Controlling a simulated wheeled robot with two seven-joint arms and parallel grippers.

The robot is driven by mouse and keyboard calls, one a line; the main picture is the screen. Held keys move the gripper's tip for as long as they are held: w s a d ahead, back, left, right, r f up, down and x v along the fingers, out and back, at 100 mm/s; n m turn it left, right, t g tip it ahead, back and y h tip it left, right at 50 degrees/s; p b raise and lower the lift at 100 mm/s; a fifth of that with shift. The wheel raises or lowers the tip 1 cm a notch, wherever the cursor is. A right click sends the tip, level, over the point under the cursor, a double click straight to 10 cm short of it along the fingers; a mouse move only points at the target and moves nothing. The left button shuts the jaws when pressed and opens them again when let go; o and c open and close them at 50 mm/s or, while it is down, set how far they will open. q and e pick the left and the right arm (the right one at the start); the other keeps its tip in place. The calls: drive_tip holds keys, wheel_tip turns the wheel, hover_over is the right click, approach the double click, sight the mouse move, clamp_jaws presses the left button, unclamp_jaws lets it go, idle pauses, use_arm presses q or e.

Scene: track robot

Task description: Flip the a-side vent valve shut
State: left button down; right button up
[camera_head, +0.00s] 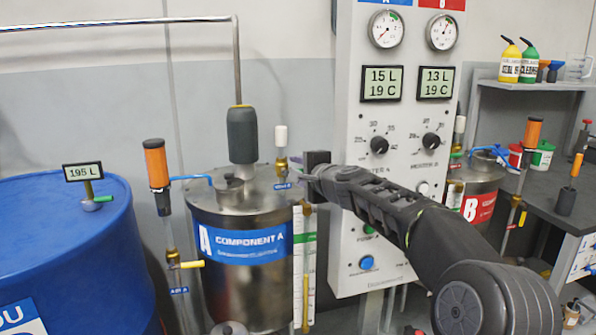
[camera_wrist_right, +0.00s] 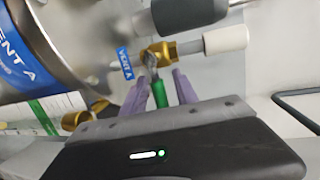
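The a-side vent valve (camera_head: 281,163) is a brass fitting with a white cap on top of the steel Component A tank (camera_head: 204,217). In the right wrist view the brass valve body (camera_wrist_right: 158,53) carries a blue VENT A tag (camera_wrist_right: 125,63) and a green handle (camera_wrist_right: 159,91). My right gripper (camera_wrist_right: 159,78) has its two purple fingers on either side of the green handle; they look apart, with the handle between them. In the head view my right gripper (camera_head: 297,171) reaches the valve from the right, and its fingertips are hard to make out. My left gripper is out of view.
The control panel (camera_head: 352,150) with gauges and knobs stands just behind my right arm. A blue drum (camera_head: 75,250) is at the left. An orange-handled pipe fitting (camera_head: 156,165) stands left of the tank. The Component B tank (camera_head: 480,181) and a bench are at the right.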

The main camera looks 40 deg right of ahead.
drive_tip(key=v, duration=0.7)
drive_tip(key=shift+s+b, duration=0.35)
